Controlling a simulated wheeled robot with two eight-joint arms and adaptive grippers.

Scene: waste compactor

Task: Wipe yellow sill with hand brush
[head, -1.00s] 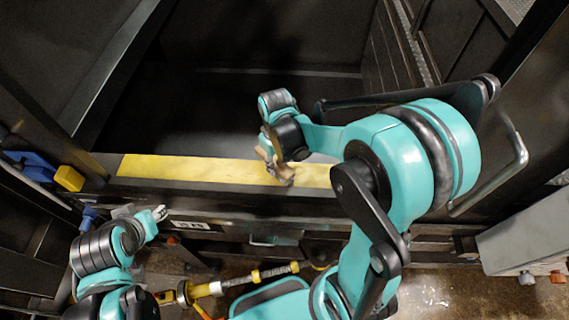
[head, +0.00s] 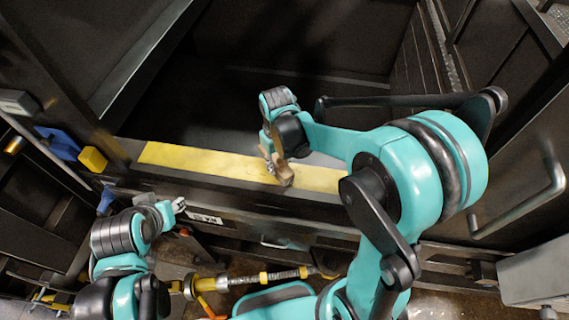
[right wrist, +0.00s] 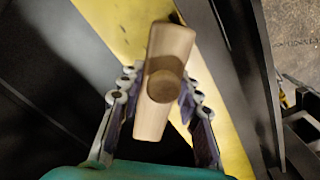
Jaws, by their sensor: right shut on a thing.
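The yellow sill (head: 200,161) is a long flat strip along the front edge of the dark compactor opening, and it also shows in the right wrist view (right wrist: 115,22). My right gripper (head: 272,153) is shut on the wooden hand brush (head: 284,174), over the middle of the sill. In the right wrist view the brush (right wrist: 172,50) sits between the two fingers of the gripper (right wrist: 158,105). Its bristles are hidden, so I cannot tell whether they touch the sill. My left gripper (head: 179,205) is near the front of the compactor, below the sill, with its fingers small and unclear.
The dark open bin (head: 290,100) lies behind the sill. A yellow block (head: 93,159) and a blue part (head: 58,144) are at the sill's left. A metal handle (head: 545,205) is at right. A yellow-and-grey rod (head: 260,279) runs low in front.

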